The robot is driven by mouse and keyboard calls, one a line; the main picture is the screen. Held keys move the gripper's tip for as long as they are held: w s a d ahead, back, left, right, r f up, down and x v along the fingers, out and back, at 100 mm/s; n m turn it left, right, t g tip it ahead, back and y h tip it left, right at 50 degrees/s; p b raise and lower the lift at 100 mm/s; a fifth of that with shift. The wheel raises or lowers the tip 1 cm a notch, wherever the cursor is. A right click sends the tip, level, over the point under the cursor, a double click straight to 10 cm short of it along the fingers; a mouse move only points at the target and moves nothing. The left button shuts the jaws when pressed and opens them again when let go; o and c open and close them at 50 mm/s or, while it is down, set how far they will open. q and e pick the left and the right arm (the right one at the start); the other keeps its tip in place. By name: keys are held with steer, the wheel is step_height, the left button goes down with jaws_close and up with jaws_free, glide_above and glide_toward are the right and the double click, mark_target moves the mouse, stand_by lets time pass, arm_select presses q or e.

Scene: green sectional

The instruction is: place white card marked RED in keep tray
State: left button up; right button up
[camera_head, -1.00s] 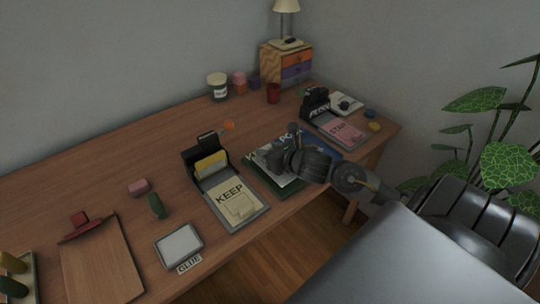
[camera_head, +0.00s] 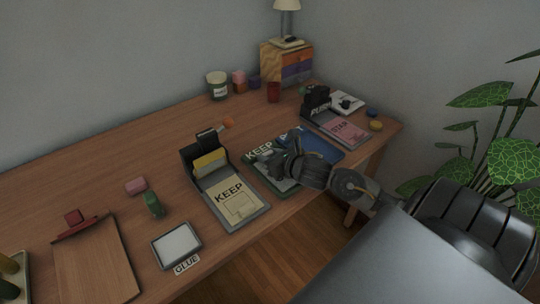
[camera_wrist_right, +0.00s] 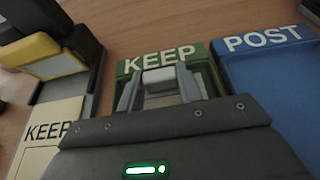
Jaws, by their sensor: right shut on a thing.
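The green keep tray (camera_head: 257,150), lettered KEEP, lies on the desk beside a blue tray (camera_head: 316,148). My right gripper (camera_head: 274,164) is low over the keep tray, with the arm coming in from the right. In the wrist view the right gripper (camera_wrist_right: 160,88) is shut on a pale white piece, the white card (camera_wrist_right: 158,76), in front of the KEEP lettering on the green tray (camera_wrist_right: 200,58). The card's marking RED cannot be read, and whether it touches the tray floor is unclear. My left gripper is not in view.
A grey device with a yellow block and a KEEP pad (camera_head: 226,192) stands just left of the keep tray. The blue tray, lettered POST (camera_wrist_right: 265,75), adjoins on the right. A pink-pad device (camera_head: 345,131) stands farther right. The desk behind the trays is partly clear.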

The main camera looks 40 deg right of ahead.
steer(key=o, duration=1)
steer(key=shift+c, duration=0.2)
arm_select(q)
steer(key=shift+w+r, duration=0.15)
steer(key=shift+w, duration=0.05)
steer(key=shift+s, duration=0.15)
arm_select(e)
steer(key=shift+r, duration=0.1)
steer(key=shift+s+r, duration=0.1)
steer(key=shift+s, duration=0.05)
step_height(320, 180, up, 4)
glide_above(294, 182)
steer(key=w, duration=0.2)
steer(key=shift+w, duration=0.1)
steer(key=shift+p+v, duration=0.85)
steer(key=shift+p, duration=0.3)
steer(key=shift+s, duration=0.3)
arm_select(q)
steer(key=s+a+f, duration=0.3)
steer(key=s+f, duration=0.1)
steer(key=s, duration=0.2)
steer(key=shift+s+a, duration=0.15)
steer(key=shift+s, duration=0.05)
